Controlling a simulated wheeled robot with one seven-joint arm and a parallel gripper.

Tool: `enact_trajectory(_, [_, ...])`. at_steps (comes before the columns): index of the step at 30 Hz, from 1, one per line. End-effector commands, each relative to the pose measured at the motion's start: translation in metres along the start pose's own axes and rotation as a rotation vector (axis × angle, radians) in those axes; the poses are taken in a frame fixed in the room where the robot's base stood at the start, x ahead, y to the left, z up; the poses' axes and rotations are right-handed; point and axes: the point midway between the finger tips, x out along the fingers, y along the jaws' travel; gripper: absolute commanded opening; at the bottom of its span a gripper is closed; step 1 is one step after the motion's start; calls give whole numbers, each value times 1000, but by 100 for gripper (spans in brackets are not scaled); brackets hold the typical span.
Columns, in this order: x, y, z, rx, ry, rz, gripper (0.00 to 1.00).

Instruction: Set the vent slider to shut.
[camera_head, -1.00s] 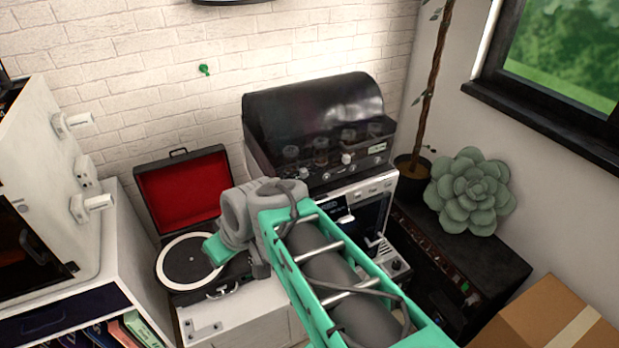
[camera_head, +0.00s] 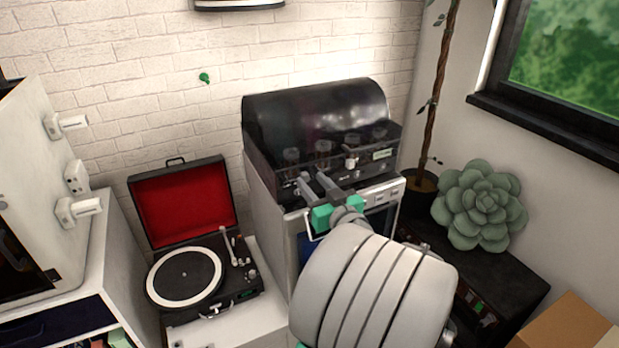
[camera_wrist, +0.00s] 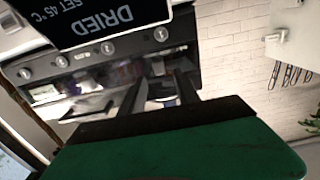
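The dark domed machine (camera_head: 315,112) stands against the brick wall, with a front panel, knobs and a small lit label (camera_head: 383,154). A pale knob (camera_head: 351,161) stands out on its panel; I cannot tell whether it is the vent slider. The slider's setting cannot be read. My gripper (camera_head: 313,179) is in front of the panel's left part, its two grey fingers apart with nothing seen held. In the wrist view the fingers (camera_wrist: 160,78) reach toward the front, which appears upside down, with a row of round knobs (camera_wrist: 107,47) and a "DRIED" sign (camera_wrist: 105,18). Contact cannot be told.
An open record player (camera_head: 184,275) stands left of the machine. A white cabinet (camera_head: 35,190) with handles is at far left. A plant pot (camera_head: 418,190) and a green succulent (camera_head: 479,205) are at right. A cardboard box (camera_head: 570,328) is at lower right.

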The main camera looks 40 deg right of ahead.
Motion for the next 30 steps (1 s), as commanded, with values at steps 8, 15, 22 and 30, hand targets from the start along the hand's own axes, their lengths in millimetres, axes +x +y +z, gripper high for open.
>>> enact_trajectory(8, [24,0,0,0,-1,0,38])
enact_trajectory(15, [24,0,0,0,-1,0,32])
enact_trajectory(22, [23,0,0,0,-2,0,13])
enact_trajectory(30, [23,0,0,0,-2,0,0])
